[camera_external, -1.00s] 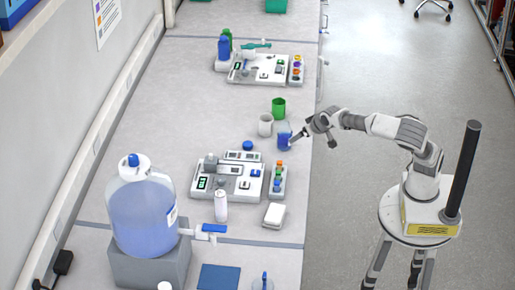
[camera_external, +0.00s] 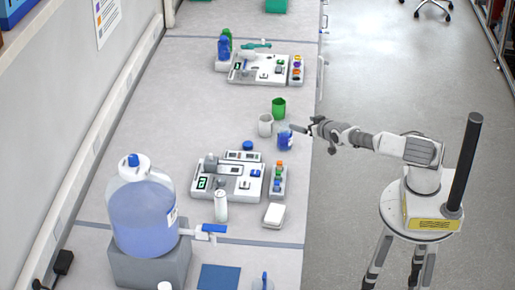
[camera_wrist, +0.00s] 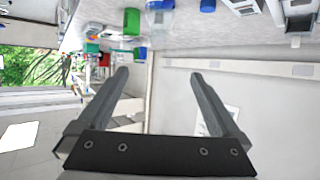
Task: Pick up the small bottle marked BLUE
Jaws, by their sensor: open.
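A narrow rack (camera_external: 280,190) of small bottles stands on the bench beside the nearer white device. One small bottle in it shows blue (camera_external: 277,183), below orange and green ones. The lettering is too small to read, so I cannot tell which bottle is marked BLUE. My gripper (camera_external: 295,128) is at the bench's right edge, beyond the rack and beside a blue cup. In the wrist view, my gripper (camera_wrist: 160,74) has its two fingers apart with nothing between them. I cannot make out the rack's bottles clearly in the wrist view.
The blue cup (camera_external: 284,139), a white cup (camera_external: 265,125) and a green cup (camera_external: 278,108) stand close to my gripper. A blue cap (camera_external: 247,145) lies left of them. A large blue-filled jug (camera_external: 143,215) stands nearer the camera.

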